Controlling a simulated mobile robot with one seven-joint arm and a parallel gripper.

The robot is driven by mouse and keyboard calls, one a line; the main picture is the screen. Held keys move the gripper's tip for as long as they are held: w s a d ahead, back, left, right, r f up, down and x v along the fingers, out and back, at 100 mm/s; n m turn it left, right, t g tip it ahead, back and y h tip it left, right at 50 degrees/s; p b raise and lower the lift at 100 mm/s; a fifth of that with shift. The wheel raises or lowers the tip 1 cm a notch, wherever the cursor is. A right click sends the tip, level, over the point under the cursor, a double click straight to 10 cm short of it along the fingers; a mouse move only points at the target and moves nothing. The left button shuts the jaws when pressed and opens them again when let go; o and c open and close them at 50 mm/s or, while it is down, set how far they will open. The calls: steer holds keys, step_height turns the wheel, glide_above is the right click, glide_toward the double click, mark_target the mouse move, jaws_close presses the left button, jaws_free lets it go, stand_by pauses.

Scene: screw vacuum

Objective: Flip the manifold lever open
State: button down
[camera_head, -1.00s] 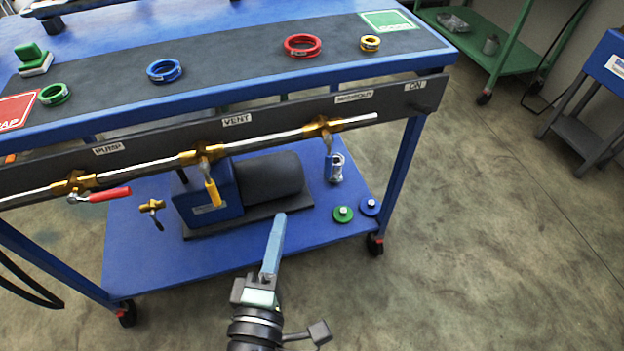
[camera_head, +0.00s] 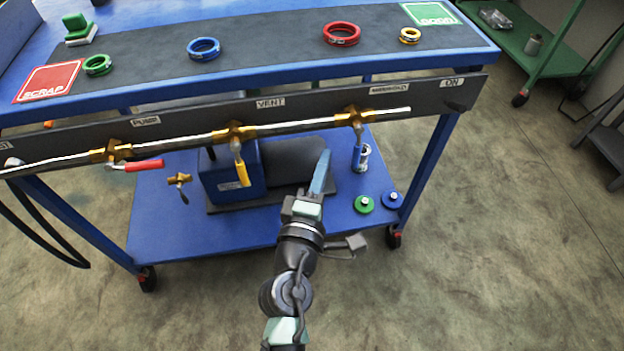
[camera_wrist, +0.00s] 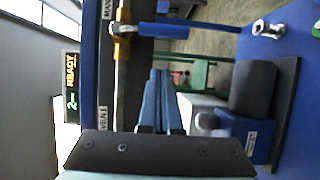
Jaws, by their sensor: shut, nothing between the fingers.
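The manifold lever is a blue handle (camera_head: 357,157) that hangs down from a brass valve (camera_head: 355,117) on the pipe, under the label that seems to read MANIFOLD. In the wrist view, which is turned sideways, the blue handle (camera_wrist: 195,28) runs rightward from the brass valve (camera_wrist: 122,38). My gripper (camera_head: 324,153) is shut and empty. It points up toward the rail, a little left of the blue handle and apart from it. In the wrist view my blue fingers (camera_wrist: 160,73) lie together, with the handle beyond their tips.
A yellow lever (camera_head: 241,168) hangs down under VENT; a red lever (camera_head: 145,165) lies along the pipe under PUMP.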

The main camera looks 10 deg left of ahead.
mark_target(357, 149)
steer(key=shift+d+p, duration=0.3)
steer(key=shift+d, duration=1.25)
